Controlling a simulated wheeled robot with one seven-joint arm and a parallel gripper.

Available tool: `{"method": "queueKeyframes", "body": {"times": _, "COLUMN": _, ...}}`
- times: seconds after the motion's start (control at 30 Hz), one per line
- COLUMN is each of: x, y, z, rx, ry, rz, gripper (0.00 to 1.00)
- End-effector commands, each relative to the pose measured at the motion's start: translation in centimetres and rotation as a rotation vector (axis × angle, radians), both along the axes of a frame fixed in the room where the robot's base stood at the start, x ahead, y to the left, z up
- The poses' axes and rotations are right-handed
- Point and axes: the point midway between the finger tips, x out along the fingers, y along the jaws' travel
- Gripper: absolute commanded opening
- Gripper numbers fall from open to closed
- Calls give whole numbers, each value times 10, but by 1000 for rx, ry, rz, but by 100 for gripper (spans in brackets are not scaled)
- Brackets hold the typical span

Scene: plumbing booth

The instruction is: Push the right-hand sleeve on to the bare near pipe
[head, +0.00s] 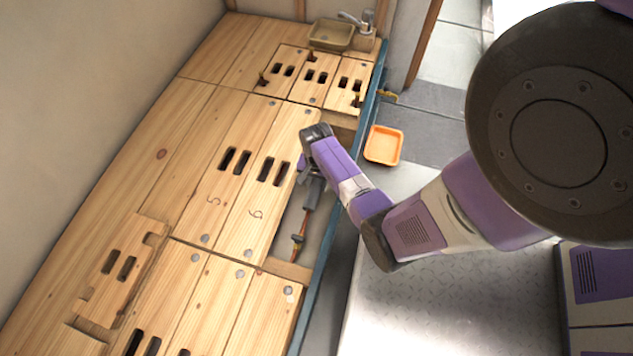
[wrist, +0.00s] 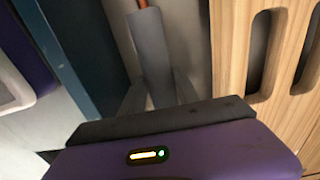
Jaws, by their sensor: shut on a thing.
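A grey sleeve (wrist: 151,45) runs up between the two fingers of my gripper (wrist: 160,95) in the wrist view. The gripper is shut on it. A copper-coloured pipe (wrist: 143,3) shows at the sleeve's far end, at the top edge; how far the sleeve covers it I cannot tell. In the head view my gripper (head: 309,178) is down at the open floor channel, with the grey sleeve (head: 313,192) below it. A copper pipe (head: 300,228) with a dark fitting lies further along the channel. The sleeve's near end is hidden by my gripper.
Wooden floor panels with slots (head: 235,190) border the channel on the left. A blue beam (head: 318,275) runs along its right side. An orange tray (head: 384,145) lies on the floor to the right. A basin (head: 331,35) with a tap stands at the back.

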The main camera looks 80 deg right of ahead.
Motion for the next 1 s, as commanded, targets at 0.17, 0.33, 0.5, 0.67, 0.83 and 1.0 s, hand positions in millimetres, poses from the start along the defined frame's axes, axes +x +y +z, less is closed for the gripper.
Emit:
{"method": "queueKeyframes", "body": {"times": 0.17, "x": 0, "y": 0, "z": -5, "rx": 1, "ry": 0, "rz": 0, "gripper": 21}}
{"method": "queueKeyframes", "body": {"times": 0.33, "x": 0, "y": 0, "z": -9, "rx": 0, "ry": 0, "rz": 0, "gripper": 21}}
{"method": "queueKeyframes", "body": {"times": 0.5, "x": 0, "y": 0, "z": -14, "rx": 0, "ry": 0, "rz": 0, "gripper": 21}}
{"method": "queueKeyframes", "body": {"times": 0.67, "x": 0, "y": 0, "z": -18, "rx": 0, "ry": 0, "rz": 1, "gripper": 21}}
{"method": "queueKeyframes", "body": {"times": 0.83, "x": 0, "y": 0, "z": -23, "rx": 0, "ry": 0, "rz": 1, "gripper": 21}}
{"method": "queueKeyframes", "body": {"times": 1.0, "x": 0, "y": 0, "z": -28, "rx": 0, "ry": 0, "rz": 1, "gripper": 21}}
